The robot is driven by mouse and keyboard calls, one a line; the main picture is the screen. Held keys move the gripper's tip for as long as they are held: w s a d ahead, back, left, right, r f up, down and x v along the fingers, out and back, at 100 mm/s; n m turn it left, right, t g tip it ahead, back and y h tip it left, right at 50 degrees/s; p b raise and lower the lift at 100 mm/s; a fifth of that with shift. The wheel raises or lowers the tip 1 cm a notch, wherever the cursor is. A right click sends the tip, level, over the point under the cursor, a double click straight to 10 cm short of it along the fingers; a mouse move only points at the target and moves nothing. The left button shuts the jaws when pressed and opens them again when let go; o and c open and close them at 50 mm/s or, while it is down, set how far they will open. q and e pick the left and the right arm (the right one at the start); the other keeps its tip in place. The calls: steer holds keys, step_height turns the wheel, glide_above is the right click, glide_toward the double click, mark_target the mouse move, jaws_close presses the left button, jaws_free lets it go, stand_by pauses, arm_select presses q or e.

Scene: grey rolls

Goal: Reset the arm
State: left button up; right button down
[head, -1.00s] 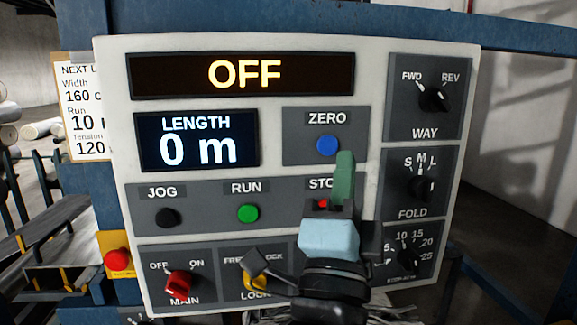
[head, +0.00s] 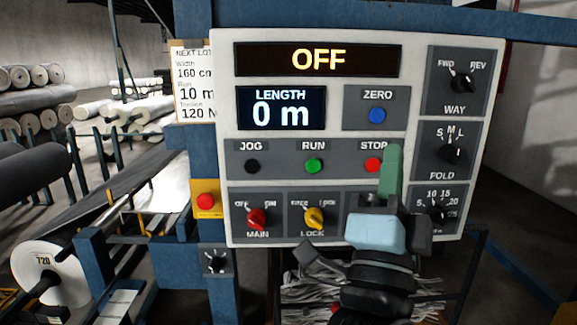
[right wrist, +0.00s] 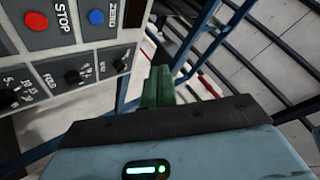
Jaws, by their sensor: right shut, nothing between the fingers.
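My right gripper (head: 391,170) is in front of the lower right of the control panel (head: 415,120) in the head view. Its green fingers point up and are shut with nothing between them. They also show shut in the right wrist view (right wrist: 158,88), with open space past the panel's edge beyond them. The gripper hides part of the panel's bottom row. The upper display (head: 318,60) reads OFF, and the length display (head: 281,108) reads 0 m. My left gripper is not in view.
The red MAIN knob (head: 257,218), yellow LOCK knob (head: 314,217) and red STOP button (head: 373,164) are on the panel. A red button on a yellow box (head: 206,201) sits left of it. Grey rolls (head: 35,100) lie at the far left. Blue frame bars surround the panel.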

steer(key=w+d+f+n+t+y, duration=0.3)
steer(key=d+f+n+y, duration=0.55)
steer(key=n, duration=0.55)
steer(key=s+a+f+n+g+y, duration=0.15)
steer(key=f+n+g+y, duration=0.4)
steer(key=f, duration=0.95)
steer(key=s+f+n+g+y, duration=0.2)
steer(key=f+n+g+y, duration=0.4)
steer(key=f, duration=0.9)
steer(key=s+d+f+g+h, duration=0.35)
steer(key=s+f, duration=0.25)
steer(key=f, duration=0.2)
steer(key=s+d+f+g+h, duration=0.25)
steer(key=s+d+f, duration=0.3)
steer(key=f, duration=0.35)
steer(key=s+d+f+g+h, duration=0.2)
steer(key=s+d+f+h, duration=0.2)
steer(key=s+f, duration=0.3)
steer(key=a+f+m, duration=0.1)
steer(key=a+m, duration=0.4)
steer(key=a, duration=0.6)
steer(key=shift+w+a+t, duration=0.15)
steer(key=shift+w+t, duration=0.25)
steer(key=shift+t, duration=0.05)
